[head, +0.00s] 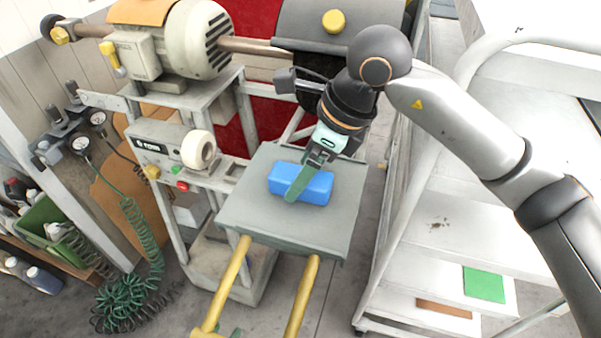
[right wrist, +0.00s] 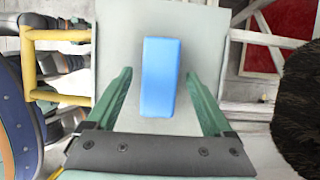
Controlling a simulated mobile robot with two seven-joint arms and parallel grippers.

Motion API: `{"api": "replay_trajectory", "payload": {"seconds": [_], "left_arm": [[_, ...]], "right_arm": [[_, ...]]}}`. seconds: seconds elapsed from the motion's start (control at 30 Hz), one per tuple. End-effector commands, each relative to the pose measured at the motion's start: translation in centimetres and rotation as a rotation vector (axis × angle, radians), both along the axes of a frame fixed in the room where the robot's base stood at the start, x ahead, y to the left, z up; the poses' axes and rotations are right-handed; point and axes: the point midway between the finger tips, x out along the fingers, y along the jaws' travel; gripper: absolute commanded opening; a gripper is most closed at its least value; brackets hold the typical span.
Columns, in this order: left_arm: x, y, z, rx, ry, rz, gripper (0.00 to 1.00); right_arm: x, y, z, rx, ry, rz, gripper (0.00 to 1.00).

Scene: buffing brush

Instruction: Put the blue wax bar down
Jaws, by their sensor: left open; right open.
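The blue wax bar (head: 312,187) lies flat on the grey metal shelf (head: 245,214) in front of the buffing machine. My right gripper (head: 296,190), on the arm that comes in from the right, is over the bar, and one green finger crosses in front of it. In the right wrist view the bar (right wrist: 160,78) lies between the two spread fingers of the right gripper (right wrist: 160,75), with a gap on each side. The bar's underside is hidden. My left gripper does not show in either view.
The buffing machine (head: 205,42) stands behind the shelf, with a dark brush (right wrist: 297,122) at the right in the wrist view. Yellow handles (head: 304,292) stick out in front of the shelf. A white cart (head: 460,213) stands to the right. The shelf is bare around the bar.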

Motion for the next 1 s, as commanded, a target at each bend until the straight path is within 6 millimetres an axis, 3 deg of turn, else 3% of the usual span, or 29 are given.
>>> {"api": "replay_trajectory", "payload": {"seconds": [0.2, 0.43, 0.63, 1.0], "left_arm": [[0.0, 0.0, -0.5, 0.000, 0.000, 0.000, 0.50], [0.0, 0.0, -0.7, 0.000, 0.001, 0.000, 0.50], [0.0, 0.0, -0.7, 0.000, 0.001, 0.000, 0.50], [0.0, 0.0, -0.7, 0.000, 0.002, 0.000, 0.50]], "right_arm": [[-0.5, -1.8, 4.5, 0.000, -0.007, -0.002, 0.86], [-1.0, -3.3, 8.3, -0.001, -0.003, -0.002, 0.86], [-1.3, -3.8, 9.6, 0.000, -0.001, -0.001, 0.86], [-1.3, -3.8, 9.6, -0.001, 0.001, -0.001, 0.86]]}}
